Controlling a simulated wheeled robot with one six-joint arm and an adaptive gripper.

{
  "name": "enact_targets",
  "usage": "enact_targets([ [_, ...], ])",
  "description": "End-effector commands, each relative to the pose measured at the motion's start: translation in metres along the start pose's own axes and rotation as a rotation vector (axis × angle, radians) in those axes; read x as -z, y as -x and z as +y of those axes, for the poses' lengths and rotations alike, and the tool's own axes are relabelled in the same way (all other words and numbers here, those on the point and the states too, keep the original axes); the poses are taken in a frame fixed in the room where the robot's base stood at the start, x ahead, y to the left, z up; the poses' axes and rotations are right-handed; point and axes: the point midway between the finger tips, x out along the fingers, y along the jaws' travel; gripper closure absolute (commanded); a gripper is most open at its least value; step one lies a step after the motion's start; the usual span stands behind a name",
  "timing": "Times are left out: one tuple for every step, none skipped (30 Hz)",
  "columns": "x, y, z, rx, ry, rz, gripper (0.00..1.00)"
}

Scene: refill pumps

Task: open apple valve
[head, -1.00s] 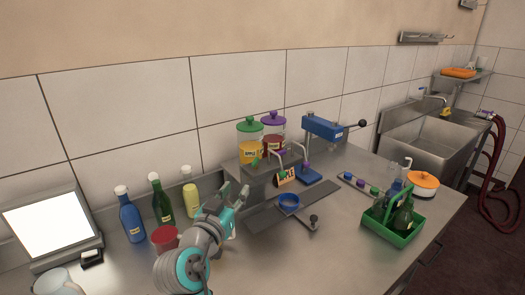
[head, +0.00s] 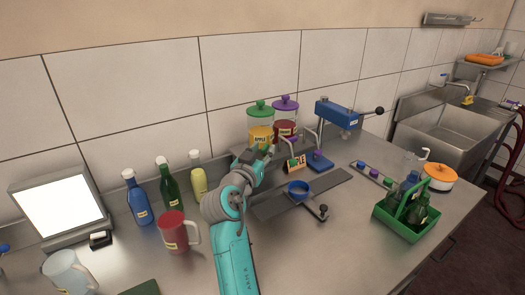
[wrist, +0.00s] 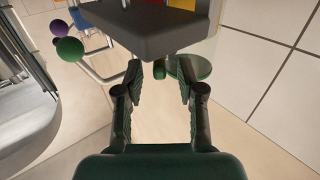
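The apple dispenser (head: 261,134) is a clear jar with a green lid, orange contents and an APPLE label, standing on a raised shelf at the back. My gripper (head: 264,153) is just in front of its lower part and hides some of it. In the wrist view my gripper (wrist: 160,88) is open, its two dark fingers apart. A small green knob (wrist: 159,70) shows between and just beyond the fingertips, apparently not gripped. A green disc (wrist: 190,69) lies beside it. I cannot tell for sure which green part is the valve.
A red-filled dispenser with a purple lid (head: 286,119) stands right beside the apple one. A dark grey block (wrist: 157,28) is close ahead in the wrist view. Bottles and a red pitcher (head: 172,232) stand left; a green caddy (head: 399,224) right.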

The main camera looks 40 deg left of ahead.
Motion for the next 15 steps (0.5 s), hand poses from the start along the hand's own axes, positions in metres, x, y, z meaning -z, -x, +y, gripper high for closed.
enact_targets([
  [0.0002, -0.0025, 0.0001, 0.0, 0.0, 0.0, 0.61],
  [0.0001, -0.0035, 0.0001, 0.0, 0.0, 0.0, 0.61],
  [-0.0002, -0.0044, 0.0, 0.0, 0.0, 0.0, 0.61],
  [-0.0004, -0.0048, -0.0001, 0.0, 0.0, -0.001, 0.61],
  [-0.0004, -0.0051, -0.0001, 0.0, 0.0, -0.001, 0.61],
  [-0.0005, -0.0052, -0.0001, 0.0, 0.0, -0.001, 0.61],
  [-0.0005, -0.0052, -0.0001, 0.0, 0.0, 0.0, 0.61],
  [-0.0004, -0.0051, -0.0001, 0.0, 0.0, 0.0, 0.61],
  [-0.0004, -0.005, -0.0001, 0.0, 0.0, 0.0, 0.61],
  [-0.0004, -0.005, -0.0001, 0.0, 0.0, 0.0, 0.61],
  [-0.0003, -0.005, -0.0001, 0.0, 0.0, 0.0, 0.61],
  [-0.0003, -0.005, -0.0001, 0.0, 0.0, 0.0, 0.71],
  [-0.0003, -0.0049, 0.0, 0.0, 0.0, 0.0, 0.79],
  [-0.0003, -0.0049, 0.0, 0.0, 0.0, 0.0, 0.86],
  [-0.0003, -0.0049, -0.0001, 0.0, 0.0, 0.0, 0.96],
])
